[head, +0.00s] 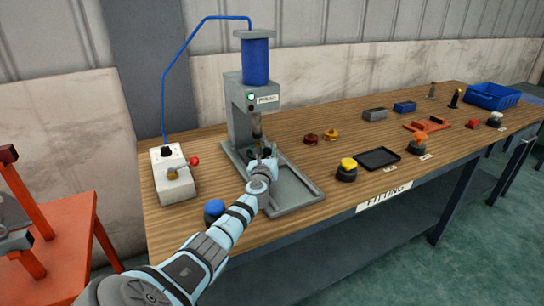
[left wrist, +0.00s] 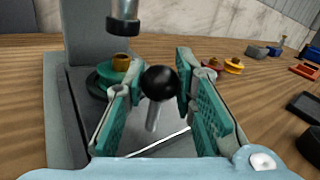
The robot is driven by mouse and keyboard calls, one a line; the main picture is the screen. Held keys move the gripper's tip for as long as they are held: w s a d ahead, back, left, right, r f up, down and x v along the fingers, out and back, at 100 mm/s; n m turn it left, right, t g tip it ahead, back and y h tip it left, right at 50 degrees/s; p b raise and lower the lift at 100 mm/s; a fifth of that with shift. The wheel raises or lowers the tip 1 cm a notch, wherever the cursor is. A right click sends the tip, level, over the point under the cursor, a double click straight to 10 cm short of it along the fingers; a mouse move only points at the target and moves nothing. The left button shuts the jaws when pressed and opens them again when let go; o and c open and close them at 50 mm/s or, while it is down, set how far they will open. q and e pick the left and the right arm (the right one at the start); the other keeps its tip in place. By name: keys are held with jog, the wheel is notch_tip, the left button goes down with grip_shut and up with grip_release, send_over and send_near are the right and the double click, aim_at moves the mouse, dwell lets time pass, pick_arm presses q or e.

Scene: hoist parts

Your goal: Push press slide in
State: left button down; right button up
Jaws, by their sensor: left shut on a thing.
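The press (head: 249,105) stands on the bench with a blue cylinder on top and a lit green light. Its grey base with rails (head: 292,190) reaches out toward the bench front. My left gripper (head: 264,163) is at the front of the press and is shut on the black ball knob (left wrist: 159,83) of the slide handle. In the left wrist view, a brass-coloured ring (left wrist: 121,60) sits on a teal and dark round part (left wrist: 110,74) behind the fingers. The press ram (left wrist: 124,16) hangs above it with a gap. My right gripper is not in view.
A white control box (head: 172,172) with a lever and red knob stands left of the press. A blue button (head: 213,209) and a yellow button (head: 347,168) flank the base. A black tray (head: 377,158), small parts and a blue bin (head: 492,96) lie to the right.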

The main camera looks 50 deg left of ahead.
pick_arm(q)
jog(key=shift+a+r, duration=0.1)
jog(key=shift+r, duration=0.15)
jog(key=c, duration=1.5)
grip_release()
jog(key=shift+c, duration=0.2)
jog(key=shift+o, duration=1.2)
jog(key=shift+a+f, duration=0.15)
jog(key=shift+f, duration=0.15)
jog(key=shift+r, duration=0.1)
jog(key=v, duration=1.2)
jog(key=shift+w, duration=0.1)
